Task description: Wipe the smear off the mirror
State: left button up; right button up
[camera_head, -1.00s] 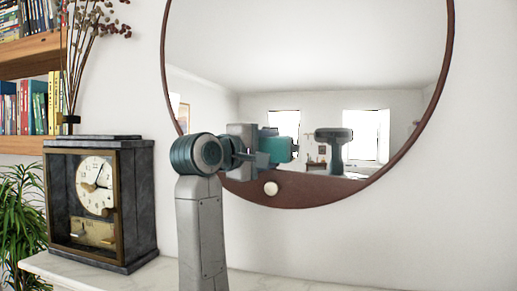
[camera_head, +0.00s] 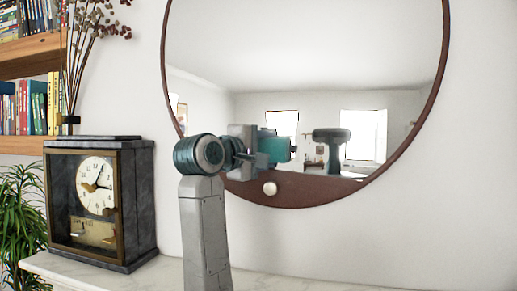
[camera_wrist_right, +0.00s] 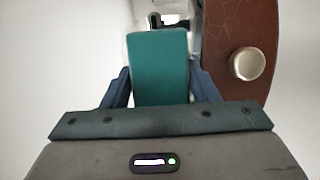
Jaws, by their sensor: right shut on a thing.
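The round mirror (camera_head: 310,60) with its dark red-brown frame hangs on the white wall ahead. I cannot make out a smear on the visible glass. My right gripper (camera_head: 262,143) is in front of the mirror's lower left part. It is shut on a teal block (camera_head: 274,149), which also fills the middle of the right wrist view (camera_wrist_right: 158,65) between the blue fingers. I cannot tell whether the block touches the glass. The arm and gripper hide some of the lower left glass and frame. My left gripper is not in view.
A dark stone clock (camera_head: 137,205) stands on the marble mantel (camera_head: 95,277) at left. A round metal knob (camera_head: 269,188) sits on the lower frame, also close right in the wrist view (camera_wrist_right: 247,64). Shelves with books (camera_head: 30,110), dried stems and a plant (camera_head: 22,210) are far left.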

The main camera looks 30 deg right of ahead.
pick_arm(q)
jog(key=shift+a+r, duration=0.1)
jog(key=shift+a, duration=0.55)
pick_arm(e)
jog(key=shift+d, duration=0.2)
jog(key=shift+r, duration=0.15)
